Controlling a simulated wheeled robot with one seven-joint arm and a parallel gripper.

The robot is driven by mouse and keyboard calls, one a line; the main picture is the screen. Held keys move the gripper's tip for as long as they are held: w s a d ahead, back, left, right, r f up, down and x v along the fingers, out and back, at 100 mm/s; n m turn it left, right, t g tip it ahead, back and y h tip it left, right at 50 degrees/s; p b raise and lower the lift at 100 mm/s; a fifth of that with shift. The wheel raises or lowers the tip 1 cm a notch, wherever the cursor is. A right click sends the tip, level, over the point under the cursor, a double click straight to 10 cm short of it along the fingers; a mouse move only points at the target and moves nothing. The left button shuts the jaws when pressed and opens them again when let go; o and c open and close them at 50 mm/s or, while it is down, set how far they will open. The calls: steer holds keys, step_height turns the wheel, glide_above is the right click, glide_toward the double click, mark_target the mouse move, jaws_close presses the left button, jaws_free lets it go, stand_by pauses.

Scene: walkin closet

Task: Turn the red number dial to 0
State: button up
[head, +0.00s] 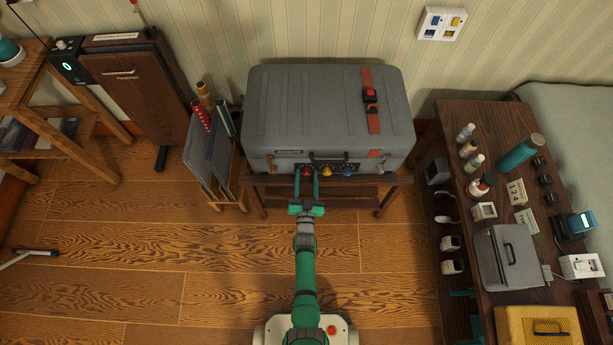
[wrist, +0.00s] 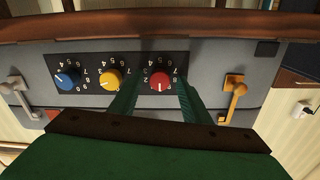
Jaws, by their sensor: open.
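The red number dial (wrist: 160,79) is on a dark panel on the front of the grey suitcase, beside a yellow dial (wrist: 110,80) and a blue dial (wrist: 68,79). In the wrist view it is the rightmost of the three, and its white pointer mark points down; the digit there is too small to read surely. It also shows in the head view (head: 306,171). My gripper (wrist: 158,90) is open, one finger on each side of the red dial. I cannot tell whether the fingers touch it. In the head view my gripper (head: 306,177) reaches the suitcase front.
The grey suitcase (head: 325,110) lies on a low wooden stand. Latches flank the panel, an orange one (wrist: 234,92) right in the wrist view. A rack (head: 214,160) stands left; a cluttered table (head: 470,205) stands right. The floor (head: 200,260) between is clear.

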steer(key=s, duration=1)
steer(key=shift+s, duration=0.25)
steer(key=shift+s+a+f, duration=0.1)
steer(key=s+r+g, duration=0.1)
steer(key=s+r, duration=0.4)
steer(key=s, duration=0.3)
steer(key=s+r, duration=0.5)
steer(key=s, duration=0.4)
steer(key=s+r+n+g, duration=0.1)
steer(key=s+r, duration=0.4)
steer(key=r, duration=0.5)
steer(key=s+r+n, duration=0.1)
steer(key=s+r, duration=0.4)
steer(key=r, duration=0.5)
steer(key=shift+r+g, duration=0.4)
steer(key=shift+s, duration=0.2)
